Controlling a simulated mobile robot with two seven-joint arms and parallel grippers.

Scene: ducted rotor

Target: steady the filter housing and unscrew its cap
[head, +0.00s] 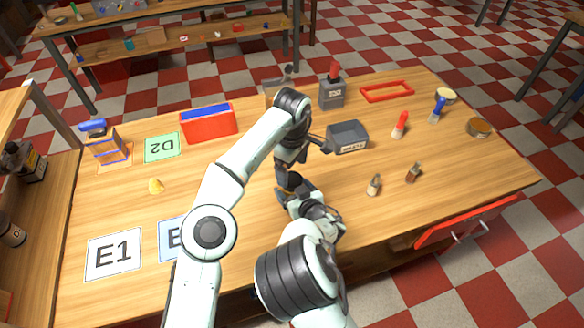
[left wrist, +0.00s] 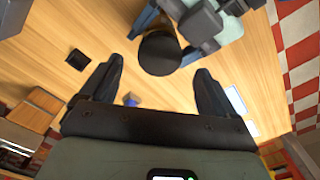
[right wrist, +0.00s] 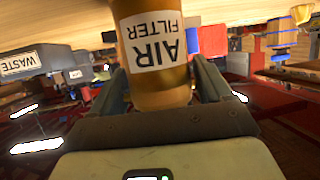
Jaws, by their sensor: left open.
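The filter housing (right wrist: 155,50) is an amber cylinder with a white AIR FILTER label in the right wrist view. My right gripper (right wrist: 158,85) has a finger against each side of it and appears closed on it. The round black cap (left wrist: 160,53) shows in the left wrist view, seen from above, with my right gripper beside it. My left gripper (head: 287,168) points down over the cap in the head view. Its fingers are open, and the cap appears between and beyond the tips; contact is not visible. The arms mostly hide the housing in the head view.
A grey waste bin (head: 347,138) stands just right of the grippers. A red box (head: 208,123), an E1 card (head: 113,255) and a yellow piece (head: 156,186) are left. An open red drawer (head: 465,222) juts out in front.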

